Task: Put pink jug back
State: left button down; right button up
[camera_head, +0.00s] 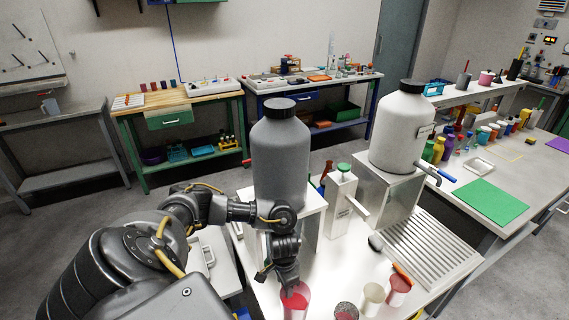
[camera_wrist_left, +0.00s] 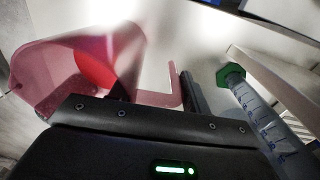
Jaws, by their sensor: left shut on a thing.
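The pink jug (camera_head: 296,301) is at the lower middle of the head view, partly cut off by the bottom edge and partly covered by my gripper. In the left wrist view the jug (camera_wrist_left: 115,50) is large, translucent and tilted in the picture, with a red patch inside. Its squared handle (camera_wrist_left: 172,98) is beside my finger. My left gripper (camera_head: 286,280) points down and is shut on the jug. I cannot tell whether the jug touches the white table. My right gripper is not in view.
Two small cups, cream (camera_head: 372,298) and red (camera_head: 398,290), stand right of the jug. A grey tank (camera_head: 280,160) and a white tank (camera_head: 400,130) stand behind. A ribbed drain tray (camera_head: 430,250) lies right.

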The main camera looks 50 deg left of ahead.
pick_arm(q)
jog(key=shift+f, duration=0.1)
jog(key=c, duration=0.7)
grip_release()
notch_tip(320, 180, up, 11)
jog(key=shift+w+a+f+p, duration=0.1)
jog(key=shift+w+a+p, duration=0.05)
jog(key=shift+p, duration=0.95)
jog(key=shift+r, duration=0.75)
